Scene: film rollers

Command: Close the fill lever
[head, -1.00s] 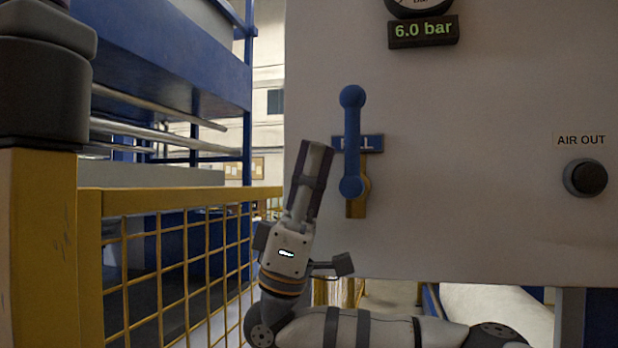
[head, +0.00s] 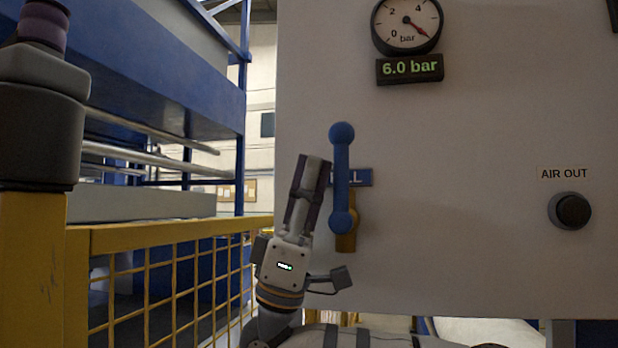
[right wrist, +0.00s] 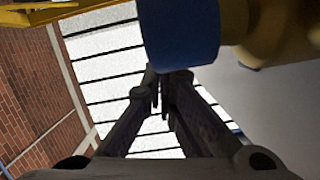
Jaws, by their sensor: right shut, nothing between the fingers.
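The blue fill lever (head: 341,180) stands upright on the white panel, its round knob at the top and its pivot on a brass valve (head: 346,236) below. It partly covers the blue FILL label (head: 358,177). My right gripper (head: 318,160) points up just left of the lever, shut and empty, its tips a little below the knob's height. In the right wrist view the shut fingers (right wrist: 163,78) lie close to a blue rounded part of the lever (right wrist: 180,35), with brass beside it (right wrist: 270,30). Whether they touch cannot be told. My left gripper is not in view.
A gauge (head: 407,22) and a 6.0 bar display (head: 410,68) sit above the lever. A black AIR OUT knob (head: 570,211) is at the right. A yellow mesh fence (head: 170,275) stands at the left.

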